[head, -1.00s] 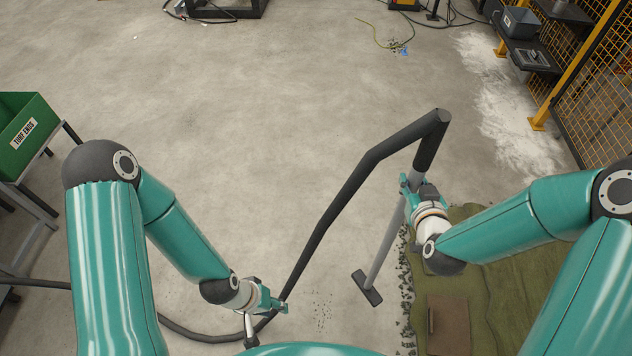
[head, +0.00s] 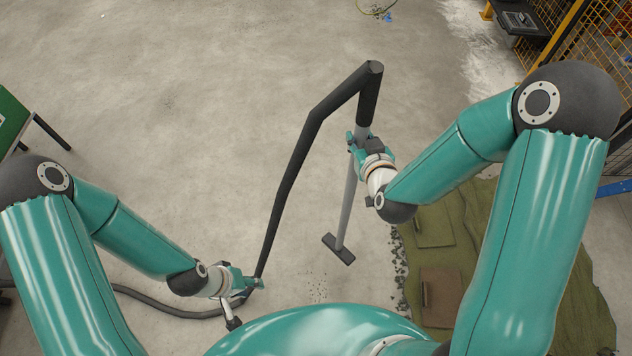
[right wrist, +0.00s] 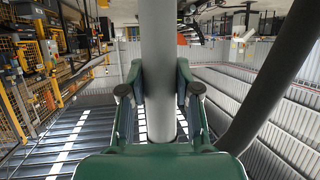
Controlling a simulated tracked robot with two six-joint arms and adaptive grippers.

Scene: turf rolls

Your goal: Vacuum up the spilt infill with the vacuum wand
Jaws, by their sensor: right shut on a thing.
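The vacuum wand (head: 347,205) is a grey tube with a dark upper end and a dark, flat floor head (head: 338,250). My right gripper (head: 359,145) is shut on the tube below its dark part; the right wrist view also shows the tube (right wrist: 160,70) between the fingers. A thick black hose (head: 285,190) bends from the wand's top down to my left gripper (head: 256,284), which appears shut around it.
Green turf (head: 435,238) with brownish flat pieces lies at the right, with dark crumbs along its left edge. A yellow mesh fence (head: 575,45) stands at the upper right. Concrete floor is clear ahead.

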